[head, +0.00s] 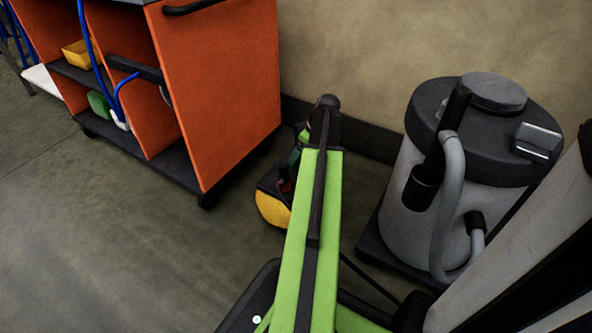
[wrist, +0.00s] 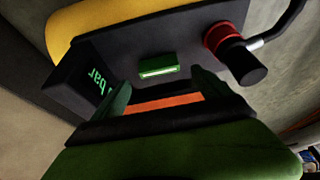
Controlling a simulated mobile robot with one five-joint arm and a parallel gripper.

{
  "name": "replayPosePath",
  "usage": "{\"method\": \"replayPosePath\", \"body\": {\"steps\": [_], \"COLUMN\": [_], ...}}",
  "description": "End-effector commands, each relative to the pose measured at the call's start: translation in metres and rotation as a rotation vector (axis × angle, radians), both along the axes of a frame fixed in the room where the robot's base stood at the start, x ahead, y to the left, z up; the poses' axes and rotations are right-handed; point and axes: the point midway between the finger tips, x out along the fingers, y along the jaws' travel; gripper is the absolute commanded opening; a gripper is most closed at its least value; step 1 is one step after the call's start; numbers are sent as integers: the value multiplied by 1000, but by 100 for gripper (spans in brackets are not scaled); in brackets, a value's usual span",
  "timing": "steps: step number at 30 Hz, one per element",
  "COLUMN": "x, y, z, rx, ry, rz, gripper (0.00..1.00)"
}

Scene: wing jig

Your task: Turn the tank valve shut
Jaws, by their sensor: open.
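The tank is a yellow cylinder (head: 271,208) on the floor, partly hidden behind my arm in the head view. In the wrist view its yellow side (wrist: 110,22) runs along the top, with a dark panel (wrist: 125,60) below it. The panel carries a small green block (wrist: 158,66) with a pale edge, and a red collar with a black knob (wrist: 240,60) at the right. I cannot tell for certain which of these is the valve. My gripper (wrist: 160,80) is open and its fingers point at the panel, one on each side below the green block. Nothing is held.
A dark box with green "bar" lettering (wrist: 92,82) is at the panel's left. An orange cart (head: 225,85) stands left of the tank, a grey vacuum (head: 410,215) right, and the wall behind. Floor at left is clear.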

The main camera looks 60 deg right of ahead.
Motion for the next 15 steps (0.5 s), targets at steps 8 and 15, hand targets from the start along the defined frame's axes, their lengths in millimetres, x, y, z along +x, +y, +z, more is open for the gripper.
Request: {"method": "replayPosePath", "body": {"steps": [8,15], "x": [20,22], "y": [-1,0], "z": [-54,-53], "rx": [-1,-1], "ry": [0,0], "rz": [0,0], "gripper": [87,87]}}
